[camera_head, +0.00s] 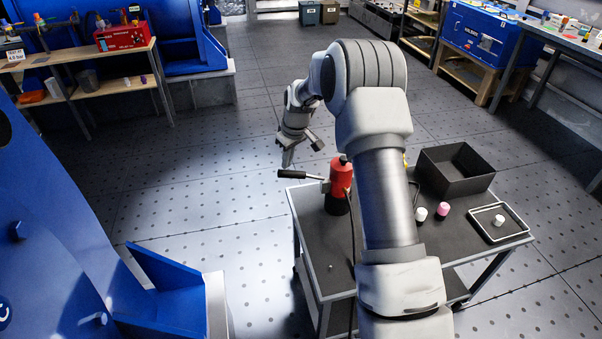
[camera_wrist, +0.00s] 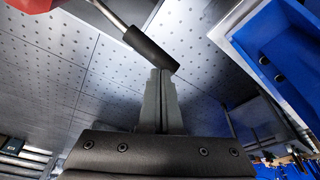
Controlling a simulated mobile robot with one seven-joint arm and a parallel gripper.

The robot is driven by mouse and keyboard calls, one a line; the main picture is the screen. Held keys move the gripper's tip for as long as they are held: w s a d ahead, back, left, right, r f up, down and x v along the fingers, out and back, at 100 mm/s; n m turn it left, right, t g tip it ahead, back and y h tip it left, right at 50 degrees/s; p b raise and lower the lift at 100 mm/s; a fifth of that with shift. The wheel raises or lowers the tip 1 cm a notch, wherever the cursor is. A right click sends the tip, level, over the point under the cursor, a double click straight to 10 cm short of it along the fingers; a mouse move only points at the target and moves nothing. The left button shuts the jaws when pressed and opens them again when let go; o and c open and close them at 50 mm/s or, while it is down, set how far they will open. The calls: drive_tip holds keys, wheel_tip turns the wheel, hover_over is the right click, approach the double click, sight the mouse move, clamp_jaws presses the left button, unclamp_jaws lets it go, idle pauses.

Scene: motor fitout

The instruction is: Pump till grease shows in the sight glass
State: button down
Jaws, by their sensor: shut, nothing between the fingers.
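A red grease pump (camera_head: 341,178) with a dark base stands upright on the dark-topped cart (camera_head: 322,250). Its lever sticks out to the left and ends in a black handle grip (camera_head: 292,174), roughly level. My gripper (camera_head: 287,163) is shut and empty, just above the grip's outer end. In the wrist view, the shut fingertips (camera_wrist: 160,74) lie close to the end of the black grip (camera_wrist: 150,50); I cannot tell if they touch. A red part of the pump (camera_wrist: 25,5) shows at the top left corner there. I cannot make out a sight glass; my arm hides part of the cart.
An open black bin (camera_head: 455,170), a white cap (camera_head: 421,214), a pink cap (camera_head: 443,209) and a small tray (camera_head: 484,236) with a white piece are on the cart's right side. A blue machine (camera_head: 60,230) stands at left. Floor left of the cart is clear.

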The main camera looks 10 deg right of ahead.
sight(289, 172)
drive_tip(key=shift+d+f+b, duration=0.15)
drive_tip(key=shift+f+b, duration=1.25)
drive_tip(key=shift+f, duration=1)
drive_tip(key=shift+w+a+r+p+v, duration=0.1)
drive_tip(key=shift+w+a+p+v, duration=0.2)
drive_tip(key=shift+p+v, duration=1)
drive_tip(key=shift+w+a+r+p+v, duration=0.1)
drive_tip(key=shift+w+p+v, duration=0.45)
drive_tip(key=shift+v, duration=1.4)
drive_tip(key=shift+w+a+r+p+v, duration=0.1)
drive_tip(key=shift+w+a+p+v, duration=0.1)
drive_tip(key=shift+p+v, duration=1.15)
drive_tip(key=shift+s+r+b, duration=0.1)
drive_tip(key=shift+r+b, duration=0.2)
